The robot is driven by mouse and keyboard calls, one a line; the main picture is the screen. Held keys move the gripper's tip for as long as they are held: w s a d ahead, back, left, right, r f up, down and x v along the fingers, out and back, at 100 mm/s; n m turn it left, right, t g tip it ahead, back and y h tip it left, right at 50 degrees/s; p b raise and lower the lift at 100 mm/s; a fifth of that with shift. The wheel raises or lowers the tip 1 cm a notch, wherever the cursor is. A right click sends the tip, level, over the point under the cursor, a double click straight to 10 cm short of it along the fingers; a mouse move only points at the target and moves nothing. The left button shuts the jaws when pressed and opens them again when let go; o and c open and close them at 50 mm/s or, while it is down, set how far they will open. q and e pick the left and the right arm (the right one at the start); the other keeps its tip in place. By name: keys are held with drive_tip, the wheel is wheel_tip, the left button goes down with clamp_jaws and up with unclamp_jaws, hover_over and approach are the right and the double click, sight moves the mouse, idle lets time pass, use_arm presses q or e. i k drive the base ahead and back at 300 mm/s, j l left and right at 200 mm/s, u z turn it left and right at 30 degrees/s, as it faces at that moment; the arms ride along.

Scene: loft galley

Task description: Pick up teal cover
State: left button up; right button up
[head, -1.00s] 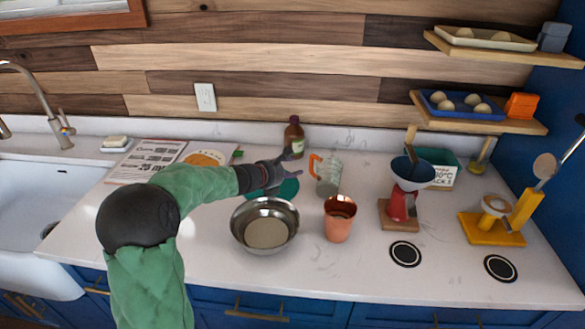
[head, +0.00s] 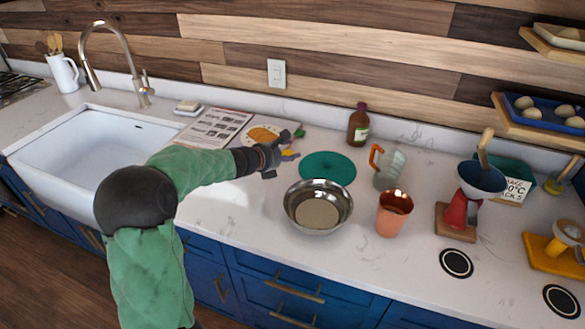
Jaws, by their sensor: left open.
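The teal cover (head: 328,168) is a flat round disc lying on the white counter, behind the metal bowl and left of the glass jug. My left gripper (head: 290,143) is open and empty, just left of the cover and apart from it in the picture, over the edge of the open cookbook. Its height above the counter is hard to tell. My right gripper does not show.
A metal bowl (head: 318,206) stands in front of the cover. A brown bottle (head: 358,125), a glass jug with an orange handle (head: 388,166) and a copper cup (head: 394,213) stand to its right. The cookbook (head: 215,129) and sink (head: 85,155) are left.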

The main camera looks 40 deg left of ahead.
sight(336, 167)
drive_tip(key=u, duration=1)
